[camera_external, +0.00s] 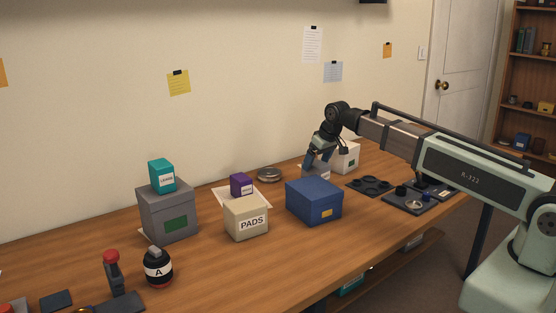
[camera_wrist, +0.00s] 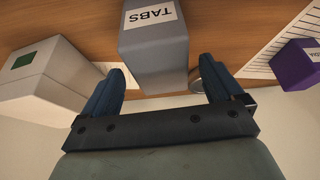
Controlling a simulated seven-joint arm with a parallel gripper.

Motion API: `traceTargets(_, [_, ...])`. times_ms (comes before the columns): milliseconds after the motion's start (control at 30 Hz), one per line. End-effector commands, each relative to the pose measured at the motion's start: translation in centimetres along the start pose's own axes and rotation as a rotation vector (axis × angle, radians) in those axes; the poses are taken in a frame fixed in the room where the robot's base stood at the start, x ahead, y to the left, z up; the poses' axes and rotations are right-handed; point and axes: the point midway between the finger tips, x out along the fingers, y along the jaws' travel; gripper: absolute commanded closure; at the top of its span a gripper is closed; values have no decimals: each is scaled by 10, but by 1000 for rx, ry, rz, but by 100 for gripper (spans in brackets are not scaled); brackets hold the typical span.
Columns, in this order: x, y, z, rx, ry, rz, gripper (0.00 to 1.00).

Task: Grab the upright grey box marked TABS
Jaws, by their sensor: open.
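The grey box marked TABS (camera_wrist: 155,60) stands upright at the top centre of the wrist view, its white label showing upside down. In the external view only a small part of a grey box (camera_external: 318,172) shows, behind the blue box and partly hidden by my gripper. My gripper (camera_external: 312,165) points down at it there. In the wrist view my gripper (camera_wrist: 160,88) is open, with one blue finger on each side of the grey box. I see gaps between the fingers and the box; I cannot tell how low the fingers reach along it.
A white box (camera_wrist: 45,85) stands close on the left in the wrist view. A purple box (camera_wrist: 297,65) is at the right. In the external view a blue box (camera_external: 313,201) stands in front, and a cream PADS box (camera_external: 246,218) is left of it. Dark trays (camera_external: 407,201) lie to the right.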

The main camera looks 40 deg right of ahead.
Motion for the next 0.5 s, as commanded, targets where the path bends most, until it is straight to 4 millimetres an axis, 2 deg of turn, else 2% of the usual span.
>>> traceTargets(300, [29,-1,10,0,-3,0,6])
traceTargets(500, [49,-1,9,0,-2,0,6])
